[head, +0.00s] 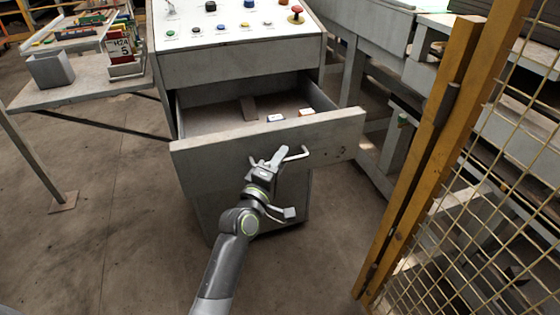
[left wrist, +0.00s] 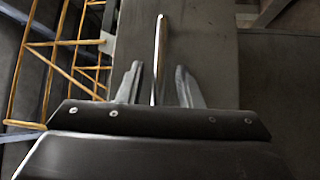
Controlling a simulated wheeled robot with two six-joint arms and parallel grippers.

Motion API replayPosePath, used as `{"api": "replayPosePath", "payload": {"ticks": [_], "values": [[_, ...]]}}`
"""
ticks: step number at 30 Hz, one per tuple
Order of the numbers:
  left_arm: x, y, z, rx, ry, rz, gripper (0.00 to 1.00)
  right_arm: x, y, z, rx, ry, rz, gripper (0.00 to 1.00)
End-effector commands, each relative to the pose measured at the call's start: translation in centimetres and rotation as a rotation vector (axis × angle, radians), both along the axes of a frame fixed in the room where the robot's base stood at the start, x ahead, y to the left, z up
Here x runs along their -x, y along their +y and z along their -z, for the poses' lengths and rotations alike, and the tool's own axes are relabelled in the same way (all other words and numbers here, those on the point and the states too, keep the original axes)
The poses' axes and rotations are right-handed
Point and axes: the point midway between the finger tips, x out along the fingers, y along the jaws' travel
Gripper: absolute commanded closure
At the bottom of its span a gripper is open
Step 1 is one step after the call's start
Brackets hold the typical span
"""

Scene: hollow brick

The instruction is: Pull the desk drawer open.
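The desk drawer (head: 215,158) stands pulled out from the grey control desk (head: 240,65), with its inside visible from above. Its bar handle (head: 298,154) is on the front panel. My left gripper (head: 270,160) is at the handle, in front of the panel. In the left wrist view the handle (left wrist: 159,45) runs between the two fingers of the left gripper (left wrist: 158,75), with a visible gap on each side, so the fingers are open around it. My right gripper is not in view.
Small white items (head: 275,118) lie in the drawer. A yellow post with mesh fencing (head: 420,160) stands close on the right. A side table (head: 90,85) with a grey bin (head: 50,70) is on the left. The floor before the drawer is clear.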

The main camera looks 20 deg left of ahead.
Motion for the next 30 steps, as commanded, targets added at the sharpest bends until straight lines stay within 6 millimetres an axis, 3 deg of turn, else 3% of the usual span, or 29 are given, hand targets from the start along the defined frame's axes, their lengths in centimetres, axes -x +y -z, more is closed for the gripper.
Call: {"api": "replayPosePath", "payload": {"ticks": [5,10,21,30], "values": [[0.2,0.1,0.1,0.0,0.0,0.0,0.68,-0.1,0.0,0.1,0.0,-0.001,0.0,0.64],[2.0,0.4,0.4,0.001,-0.001,-0.002,0.68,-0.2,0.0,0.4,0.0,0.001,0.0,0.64],[9.4,2.0,1.6,0.002,0.002,-0.002,0.68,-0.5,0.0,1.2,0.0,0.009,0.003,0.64],[14.5,3.0,2.2,0.0,0.001,-0.002,0.68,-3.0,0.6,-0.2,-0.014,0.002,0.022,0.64]]}}
